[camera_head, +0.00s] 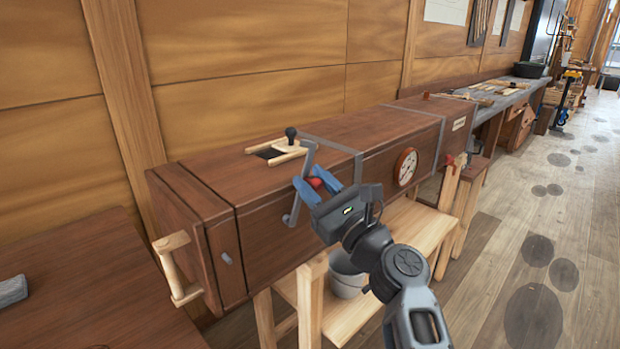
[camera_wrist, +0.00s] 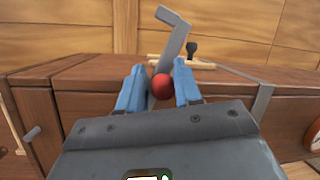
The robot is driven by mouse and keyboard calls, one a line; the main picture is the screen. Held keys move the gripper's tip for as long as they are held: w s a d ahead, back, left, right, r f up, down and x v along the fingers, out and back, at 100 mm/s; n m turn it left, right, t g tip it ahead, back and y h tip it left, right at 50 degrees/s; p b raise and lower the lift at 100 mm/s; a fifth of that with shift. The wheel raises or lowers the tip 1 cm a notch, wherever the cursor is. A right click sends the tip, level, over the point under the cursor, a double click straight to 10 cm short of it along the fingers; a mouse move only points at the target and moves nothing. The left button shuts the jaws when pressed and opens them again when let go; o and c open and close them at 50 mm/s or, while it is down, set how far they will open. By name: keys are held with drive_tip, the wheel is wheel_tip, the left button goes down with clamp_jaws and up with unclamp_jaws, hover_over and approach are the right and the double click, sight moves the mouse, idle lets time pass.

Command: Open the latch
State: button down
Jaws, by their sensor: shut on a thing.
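A grey metal lever (camera_head: 306,160) with a red knob (camera_head: 315,183) stands against the front face of a long brown wooden box (camera_head: 270,225); it looks like the latch. My gripper (camera_head: 309,178) has its blue fingers on either side of the red knob, shut on it. In the wrist view the red knob (camera_wrist: 161,86) sits between the two fingers, and the lever (camera_wrist: 174,45) rises behind it with a bent top end. The lever's lower part is hidden by my gripper in the wrist view.
A black knob (camera_head: 291,134) in a pale wooden frame is on top of the box. A round gauge (camera_head: 406,167) is on the front, to the right. A wooden handle (camera_head: 172,262) juts out at the left end. A bucket (camera_head: 347,276) stands below.

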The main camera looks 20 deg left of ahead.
drive_tip(key=shift+w+d+f, duration=0.1)
drive_tip(key=shift+w+d, duration=0.05)
drive_tip(key=shift+w, duration=0.05)
drive_tip(key=c, duration=0.9)
unclamp_jaws()
drive_tip(key=shift+s, duration=0.1)
drive_tip(key=v, duration=0.7)
drive_tip(key=shift+s+d+f+b, duration=0.2)
drive_tip(key=shift+d+b, duration=0.1)
drive_tip(key=shift+b, duration=0.15)
